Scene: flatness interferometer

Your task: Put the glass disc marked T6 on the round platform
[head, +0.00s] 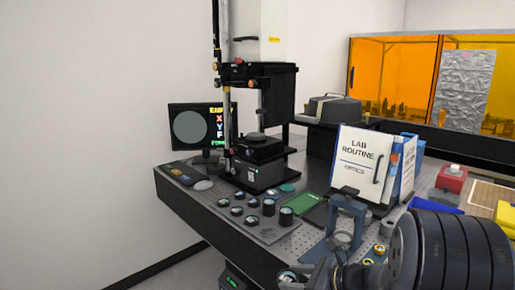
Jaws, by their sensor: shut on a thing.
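The round platform (257,137) is a small grey disc on top of the black stage of the tall instrument, at the back left of the bench. Nothing can be made out lying on it. My gripper (294,275) is low in the picture, at the bench's front edge, well below and to the right of the platform. It is shut on what looks like a small dark-rimmed glass disc (287,276), partly cut off by the picture's bottom edge. No T6 mark is readable at this size. Several similar dark-rimmed discs stand on a grey tray (266,236) between them.
A green pad (303,201) lies right of the tray. An orange screen (395,75) stands behind.

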